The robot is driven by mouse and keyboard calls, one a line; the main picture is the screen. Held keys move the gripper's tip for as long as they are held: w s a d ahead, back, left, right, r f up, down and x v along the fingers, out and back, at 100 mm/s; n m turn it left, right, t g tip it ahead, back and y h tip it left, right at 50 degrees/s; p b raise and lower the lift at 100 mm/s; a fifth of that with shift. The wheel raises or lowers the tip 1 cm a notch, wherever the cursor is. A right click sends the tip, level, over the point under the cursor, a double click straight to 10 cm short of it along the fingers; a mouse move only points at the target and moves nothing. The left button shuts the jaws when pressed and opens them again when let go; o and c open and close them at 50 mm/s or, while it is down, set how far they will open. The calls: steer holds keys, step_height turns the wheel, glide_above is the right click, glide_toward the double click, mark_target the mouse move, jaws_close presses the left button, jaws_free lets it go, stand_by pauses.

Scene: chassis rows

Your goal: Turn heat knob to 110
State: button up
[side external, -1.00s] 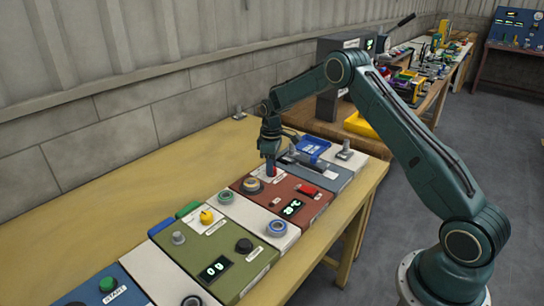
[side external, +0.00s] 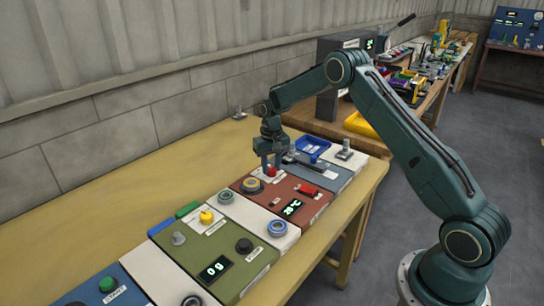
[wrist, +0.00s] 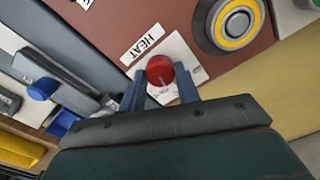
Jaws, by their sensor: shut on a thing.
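The red heat knob (side external: 271,171) stands on a white plate at the back of the red-brown panel (side external: 262,199). In the wrist view the knob (wrist: 159,68) is beside the label HEAT (wrist: 145,44). My gripper (side external: 271,164) points down over the knob, and its two fingers are shut on the knob's sides. In the wrist view my gripper (wrist: 160,86) has one finger on each side of the knob. The panel's green display (side external: 291,208) shows a °C reading, its digits too small to read surely.
A yellow-ringed dial (side external: 250,185) and a red switch (side external: 308,190) are close by on the same panel. A blue tray (side external: 313,146) and a grey panel lie behind. The green panel (side external: 217,248) is in front. The left of the table is clear.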

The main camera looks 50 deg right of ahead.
mark_target(271, 168)
steer(key=m, duration=0.6)
steer(key=shift+m, duration=0.4)
steer(key=o, duration=1)
steer(key=shift+r, duration=0.15)
step_height(271, 168, up, 14)
steer(key=shift+f, duration=0.15)
stand_by(0.5)
